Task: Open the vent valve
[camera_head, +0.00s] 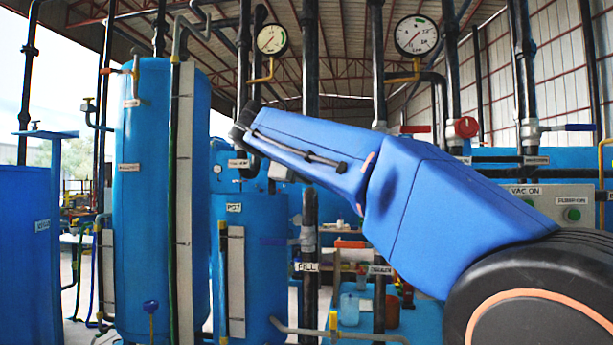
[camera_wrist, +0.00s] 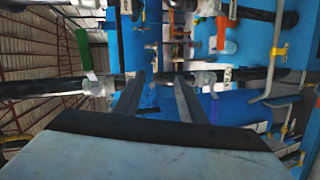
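My gripper (camera_wrist: 160,76) shows in the wrist view with its two fingers apart and nothing between them. A dark pipe (camera_wrist: 50,87) crosses the wrist view beyond the fingertips; I cannot tell whether they touch it. On this pipe a fitting with a green lever handle (camera_wrist: 84,48) is left of the fingers. No vent label is readable, so I cannot tell which handle is the vent valve. In the head view my arm reaches from the lower right to the upper left, and my fingers are hidden.
A tall blue tank (camera_head: 145,200) and a shorter one (camera_head: 255,270) stand at left. Two gauges (camera_head: 271,39) (camera_head: 416,36) hang above. A red handle (camera_head: 415,129), a red round valve (camera_head: 466,128) and a blue handle (camera_head: 580,127) are on pipes at right. A VAC ON panel (camera_head: 545,203) is below.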

